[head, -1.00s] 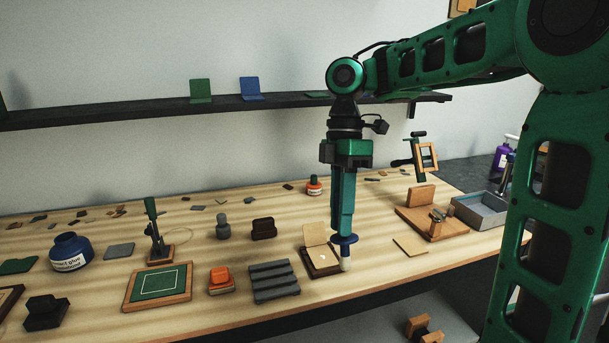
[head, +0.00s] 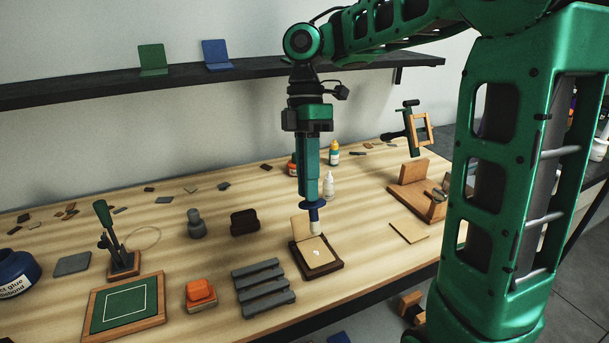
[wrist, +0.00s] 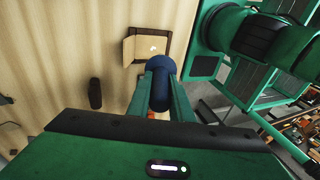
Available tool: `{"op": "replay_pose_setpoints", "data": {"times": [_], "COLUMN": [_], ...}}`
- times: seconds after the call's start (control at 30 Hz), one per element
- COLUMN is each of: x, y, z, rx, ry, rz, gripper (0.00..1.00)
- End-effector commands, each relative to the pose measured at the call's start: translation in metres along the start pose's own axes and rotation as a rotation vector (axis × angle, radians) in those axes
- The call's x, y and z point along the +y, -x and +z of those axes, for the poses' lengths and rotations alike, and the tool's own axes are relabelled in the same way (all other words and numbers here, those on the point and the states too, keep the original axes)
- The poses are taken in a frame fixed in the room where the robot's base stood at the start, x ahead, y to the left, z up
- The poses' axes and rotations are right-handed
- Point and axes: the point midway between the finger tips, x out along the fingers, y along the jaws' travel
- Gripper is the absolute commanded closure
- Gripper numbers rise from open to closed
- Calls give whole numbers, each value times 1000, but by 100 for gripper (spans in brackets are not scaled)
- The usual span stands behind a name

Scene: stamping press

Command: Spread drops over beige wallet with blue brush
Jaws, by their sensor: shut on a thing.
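The beige wallet (head: 316,253) lies open in a dark brown wooden tray (head: 330,268), one flap raised at the back. A few pale drops show on its flat half. It also shows in the wrist view (wrist: 147,47). My gripper (head: 311,190) points down and is shut on the blue brush (head: 313,205), whose pale tip hangs at the wallet's back right. I cannot tell whether the tip touches the wallet. In the wrist view the blue brush (wrist: 160,66) sits between the fingers and hides part of the tray.
A grey slotted rack (head: 258,286) and an orange-topped stamp (head: 200,292) stand left of the tray. A white dropper bottle (head: 328,184) stands behind it. A flat beige piece (head: 409,231) and a wooden stand (head: 420,195) are to the right.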

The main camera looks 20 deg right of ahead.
Motion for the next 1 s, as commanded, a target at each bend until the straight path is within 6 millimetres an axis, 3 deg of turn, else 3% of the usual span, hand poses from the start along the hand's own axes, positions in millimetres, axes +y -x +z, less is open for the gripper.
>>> {"op": "replay_pose_setpoints", "data": {"times": [0.5,1.0], "x": [13,15], "y": [-37,-41], "z": [4,6], "rx": [-1,-2], "ry": [3,2], "rz": [1,2], "gripper": [100,100]}}
